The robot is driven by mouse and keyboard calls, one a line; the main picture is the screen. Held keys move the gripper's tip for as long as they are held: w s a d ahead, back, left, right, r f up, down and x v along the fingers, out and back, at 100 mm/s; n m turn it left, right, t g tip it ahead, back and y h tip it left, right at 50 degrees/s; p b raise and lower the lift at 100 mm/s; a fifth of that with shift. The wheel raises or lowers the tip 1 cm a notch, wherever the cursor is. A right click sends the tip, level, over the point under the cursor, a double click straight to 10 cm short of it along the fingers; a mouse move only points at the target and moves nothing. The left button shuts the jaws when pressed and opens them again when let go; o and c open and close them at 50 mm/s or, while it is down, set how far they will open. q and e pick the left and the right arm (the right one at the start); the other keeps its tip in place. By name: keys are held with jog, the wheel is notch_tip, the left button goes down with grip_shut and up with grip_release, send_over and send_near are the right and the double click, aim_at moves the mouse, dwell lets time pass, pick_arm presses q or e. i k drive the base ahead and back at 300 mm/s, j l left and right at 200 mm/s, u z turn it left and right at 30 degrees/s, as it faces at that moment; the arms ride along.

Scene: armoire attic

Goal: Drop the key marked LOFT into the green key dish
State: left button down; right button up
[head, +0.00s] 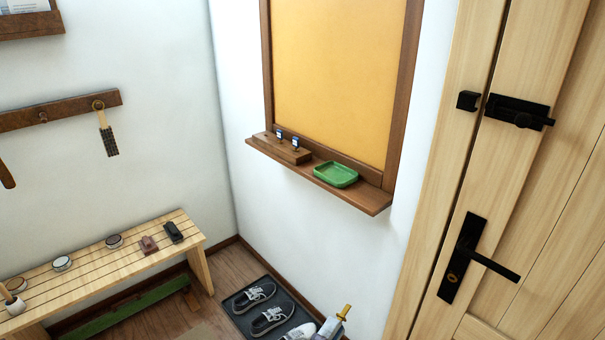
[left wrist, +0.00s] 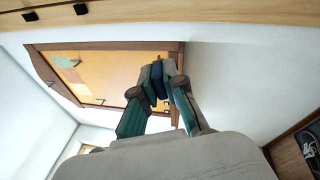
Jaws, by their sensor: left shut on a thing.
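The green key dish (head: 336,174) sits on the wall shelf (head: 366,198) below the framed board. To its left, a wooden key block (head: 283,147) holds two keys upright, a left key (head: 279,134) and a right key (head: 295,143), with small blue-and-white heads. Their lettering is too small to read. In the left wrist view my left gripper (left wrist: 158,72) is shut on a dark blue thing, apparently a key's head (left wrist: 157,84); its marking is not readable. The gripper points towards the board (left wrist: 116,68), and its fingers hide the area where the dish stands. My right gripper is not in view.
A door with a black handle (head: 487,261) stands at the right. A slatted bench (head: 97,262) with small items is at the lower left. Shoes on a dark mat (head: 240,301) and an upright yellow-handled object (head: 334,323) are below the shelf. Air before the shelf looks clear.

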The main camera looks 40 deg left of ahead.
aim_at(329, 187)
jog(key=u, duration=0.95)
jog(key=i+l, duration=0.2)
jog(key=i+u, duration=0.05)
jog(key=i, duration=0.05)
